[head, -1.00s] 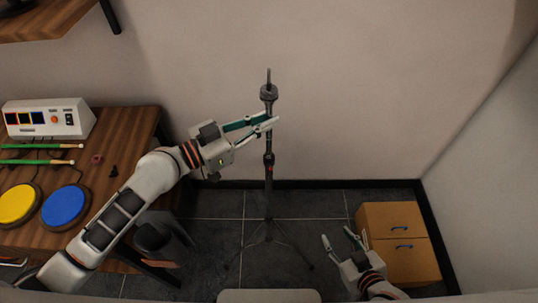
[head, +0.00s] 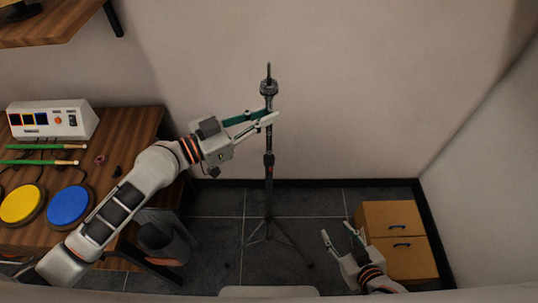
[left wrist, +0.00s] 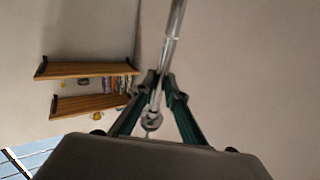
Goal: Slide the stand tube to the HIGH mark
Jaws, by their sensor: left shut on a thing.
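The stand (head: 268,190) is a dark, upright tripod stand on the tiled floor near the back wall. Its upper tube (head: 269,140) rises from a black collar (head: 268,158) and carries a grey fitting and a thin rod at the top. My left gripper (head: 272,116) is shut on the tube just below the top fitting. In the left wrist view the green-sided fingers (left wrist: 160,88) close around the shiny tube (left wrist: 173,35). The HIGH mark cannot be made out. My right gripper (head: 337,234) is open and empty, low at the right, apart from the stand.
A wooden table (head: 135,125) at the left holds a white control box (head: 52,119), green sticks, and yellow and blue pads. A small wooden cabinet (head: 400,252) stands at the right. A shelf (head: 65,18) hangs upper left. The wall area around the stand is clear.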

